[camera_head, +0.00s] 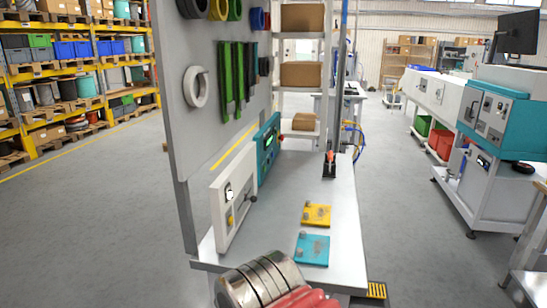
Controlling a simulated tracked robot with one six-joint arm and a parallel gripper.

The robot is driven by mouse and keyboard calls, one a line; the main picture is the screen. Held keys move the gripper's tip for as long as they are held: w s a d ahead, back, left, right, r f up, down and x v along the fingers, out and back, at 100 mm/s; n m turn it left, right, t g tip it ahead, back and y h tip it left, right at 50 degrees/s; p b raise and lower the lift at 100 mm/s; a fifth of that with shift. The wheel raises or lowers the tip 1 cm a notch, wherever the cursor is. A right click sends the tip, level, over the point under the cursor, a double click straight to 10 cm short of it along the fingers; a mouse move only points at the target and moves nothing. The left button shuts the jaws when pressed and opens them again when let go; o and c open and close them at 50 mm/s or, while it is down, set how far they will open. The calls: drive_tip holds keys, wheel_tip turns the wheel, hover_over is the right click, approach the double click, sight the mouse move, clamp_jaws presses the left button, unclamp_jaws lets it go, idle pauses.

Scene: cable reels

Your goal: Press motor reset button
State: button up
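A white control panel (234,205) stands upright on the left edge of the grey workbench (285,225). Its front has a small dark-and-white switch or socket (229,191), a yellowish part and a dark knob or lever. The lettering is too small to read, so I cannot tell which part is the motor reset button. A teal unit (267,148) with a green display stands behind this panel. A silver ringed part with red beside it shows at the bottom edge and appears to be my arm. No gripper fingers can be made out.
A yellow plate (316,215) and a teal plate (313,250) lie on the bench, with a black-and-red tool (330,160) behind. A tall pegboard (205,110) rises along the left. Open floor (90,230) lies left; machines (495,120) stand right.

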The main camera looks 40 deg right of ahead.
clamp_jaws()
idle(1.4)
